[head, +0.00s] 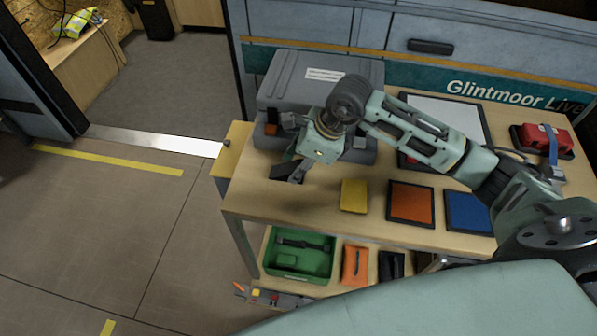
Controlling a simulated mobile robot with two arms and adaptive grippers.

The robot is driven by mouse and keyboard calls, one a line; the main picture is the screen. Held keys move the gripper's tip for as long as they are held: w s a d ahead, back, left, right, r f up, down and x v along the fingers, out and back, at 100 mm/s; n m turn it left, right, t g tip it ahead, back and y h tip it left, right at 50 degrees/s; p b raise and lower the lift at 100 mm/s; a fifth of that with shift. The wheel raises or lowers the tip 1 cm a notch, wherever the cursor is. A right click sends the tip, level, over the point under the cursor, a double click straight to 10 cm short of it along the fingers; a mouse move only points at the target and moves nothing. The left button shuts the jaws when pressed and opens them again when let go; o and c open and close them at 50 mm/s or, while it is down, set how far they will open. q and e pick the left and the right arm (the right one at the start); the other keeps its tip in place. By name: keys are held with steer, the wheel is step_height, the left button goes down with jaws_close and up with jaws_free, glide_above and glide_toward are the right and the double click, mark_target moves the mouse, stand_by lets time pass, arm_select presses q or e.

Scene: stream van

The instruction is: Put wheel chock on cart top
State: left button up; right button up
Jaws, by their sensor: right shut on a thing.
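The wooden cart top (300,215) spans the middle and right of the head view. My right arm reaches in from the right, over the cart. My right gripper (298,172) points down near the cart's left end and is shut on a dark wedge-shaped thing, which looks like the wheel chock (283,173). The gripper partly hides the chock. It is low over the cart top; I cannot tell whether it touches the surface. My left gripper is not in view.
A grey case (290,75) stands behind the gripper. Yellow (354,195), orange (411,204) and blue (468,212) squares lie along the front. A red item (542,140) lies at right. A green bin (297,254) is below. The front left corner is bare.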

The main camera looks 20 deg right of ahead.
step_height(320, 180, down, 4)
steer(key=shift+r+p, duration=0.15)
steer(key=shift+p, duration=0.4)
steer(key=shift+f, duration=0.3)
steer(key=o, duration=1.3)
steer(key=shift+r, duration=0.2)
steer(key=shift+d+r, duration=0.15)
steer(key=shift+r, duration=0.05)
steer(key=b+v, duration=0.2)
steer(key=v, duration=0.9)
steer(key=shift+r, duration=0.25)
